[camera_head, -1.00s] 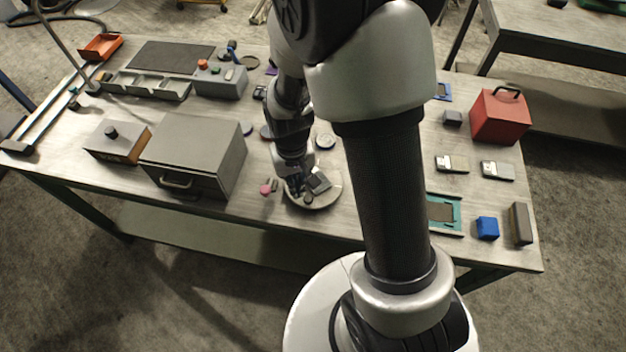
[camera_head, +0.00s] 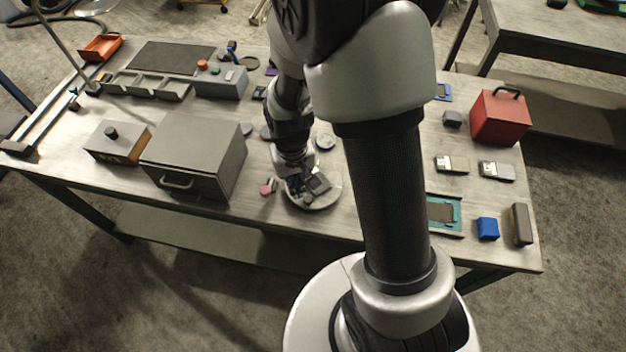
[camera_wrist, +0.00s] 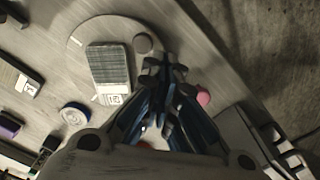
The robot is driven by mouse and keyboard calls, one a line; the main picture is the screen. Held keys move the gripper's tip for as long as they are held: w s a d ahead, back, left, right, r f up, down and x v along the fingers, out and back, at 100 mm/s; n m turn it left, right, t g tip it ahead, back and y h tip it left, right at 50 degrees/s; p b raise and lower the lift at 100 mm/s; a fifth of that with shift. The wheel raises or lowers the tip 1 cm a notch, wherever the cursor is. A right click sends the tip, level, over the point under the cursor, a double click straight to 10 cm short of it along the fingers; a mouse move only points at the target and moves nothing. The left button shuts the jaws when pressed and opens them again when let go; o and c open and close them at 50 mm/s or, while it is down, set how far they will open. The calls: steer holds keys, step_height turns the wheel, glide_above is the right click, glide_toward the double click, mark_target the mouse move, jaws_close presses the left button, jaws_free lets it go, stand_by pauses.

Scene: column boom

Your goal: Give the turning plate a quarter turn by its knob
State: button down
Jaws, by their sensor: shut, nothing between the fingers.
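The turning plate (camera_head: 327,199) is a pale round disc near the front edge of the table. It also shows in the wrist view (camera_wrist: 84,40). A grey device with a ribbed face (camera_wrist: 109,66) lies on it. A dark round knob (camera_wrist: 143,43) stands near the plate's rim and also shows in the head view (camera_head: 308,199). My gripper (camera_wrist: 165,68) is shut and empty, with its fingertips just beside the knob over the plate's edge. I cannot tell whether they touch the knob. In the head view my gripper (camera_head: 296,190) is partly hidden by its own wrist.
A pink object (camera_head: 266,190) lies close left of the plate. A grey box with a handle (camera_head: 195,155) stands farther left. A blue-and-white round piece (camera_wrist: 74,115) lies on the table near the plate. My arm hides part of the table right of the plate.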

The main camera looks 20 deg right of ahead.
mark_target(300, 203)
steer(key=shift+f, duration=0.1)
steer(key=shift+f+b, duration=2.1)
steer(key=shift+f, duration=0.5)
steer(key=shift+s, duration=0.1)
steer(key=shift+s+d, duration=0.3)
steer(key=shift+s, duration=0.05)
steer(key=shift+s+d, duration=0.3)
steer(key=shift+s, duration=0.05)
steer(key=shift+d, duration=0.1)
